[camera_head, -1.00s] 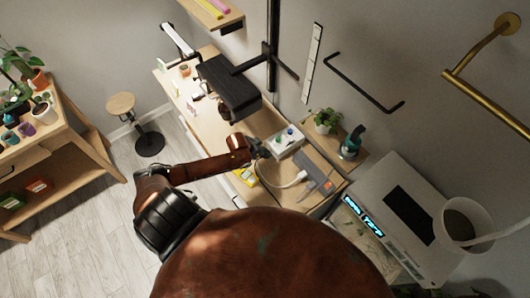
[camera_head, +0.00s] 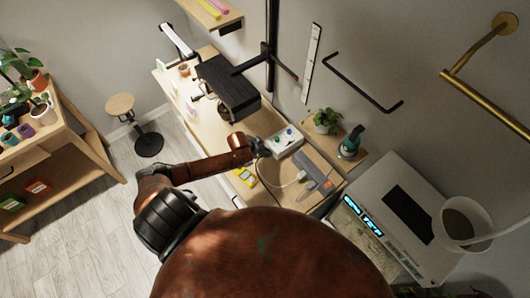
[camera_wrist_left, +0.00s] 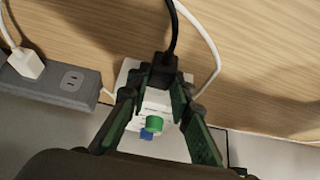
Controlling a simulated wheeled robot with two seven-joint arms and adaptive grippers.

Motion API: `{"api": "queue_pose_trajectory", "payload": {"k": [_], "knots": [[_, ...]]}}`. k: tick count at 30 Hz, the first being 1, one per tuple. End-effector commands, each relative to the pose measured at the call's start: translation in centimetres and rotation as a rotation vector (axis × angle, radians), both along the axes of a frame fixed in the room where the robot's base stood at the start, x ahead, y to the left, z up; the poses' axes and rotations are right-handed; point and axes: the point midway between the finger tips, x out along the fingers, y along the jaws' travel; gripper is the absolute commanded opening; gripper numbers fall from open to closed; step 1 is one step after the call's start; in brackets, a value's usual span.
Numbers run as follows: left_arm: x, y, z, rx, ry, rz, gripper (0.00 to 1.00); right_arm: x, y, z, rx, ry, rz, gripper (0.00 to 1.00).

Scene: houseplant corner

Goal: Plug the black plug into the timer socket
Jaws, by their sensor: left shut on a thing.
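The white timer socket (camera_head: 287,141) with green and blue knobs lies on the wooden bench in the head view. In the left wrist view the timer (camera_wrist_left: 154,106) is below and between my fingers. The black plug (camera_wrist_left: 163,67) is between the fingertips of my left gripper (camera_wrist_left: 160,84), its black cord running up. My left gripper (camera_head: 263,148) is shut on the plug at the timer's near side in the head view. The plug overlaps the timer's upper edge in the wrist view; I cannot tell whether its prongs are in. My right gripper is not in view.
A grey power strip (camera_head: 315,171) lies right of the timer; a white plug (camera_wrist_left: 27,64) sits in it. A white cord (camera_wrist_left: 207,45) runs beside the black one. A yellow item (camera_head: 245,177) lies near the bench's front edge. A black lamp-like fixture (camera_head: 229,87) overhangs the bench.

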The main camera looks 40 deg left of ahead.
Motion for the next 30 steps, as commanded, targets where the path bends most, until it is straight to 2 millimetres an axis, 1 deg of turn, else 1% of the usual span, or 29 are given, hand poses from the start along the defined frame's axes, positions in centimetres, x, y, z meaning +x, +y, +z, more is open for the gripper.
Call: {"api": "queue_pose_trajectory", "payload": {"k": [5, 10, 11, 19, 27, 30], "knots": [[0.4, -0.12, 0.03, 0.0, -0.001, 0.0, 0.0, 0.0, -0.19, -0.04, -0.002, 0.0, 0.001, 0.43], [0.4, -0.1, 0.03, 0.0, 0.0, 0.0, 0.0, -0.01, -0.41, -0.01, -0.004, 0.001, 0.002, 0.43], [0.39, -0.11, 0.02, 0.0, 0.0, 0.0, 0.21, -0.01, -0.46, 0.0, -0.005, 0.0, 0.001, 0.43], [0.37, -0.1, 0.02, 0.0, 0.0, 0.0, 0.39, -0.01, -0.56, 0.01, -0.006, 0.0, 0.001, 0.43], [0.32, -0.07, 0.03, 0.0, 0.0, 0.0, 0.4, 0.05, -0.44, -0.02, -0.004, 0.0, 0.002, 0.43], [0.03, 0.06, 0.41, 0.002, 0.001, 0.0, 0.4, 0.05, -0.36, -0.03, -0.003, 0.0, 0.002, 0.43]]}}
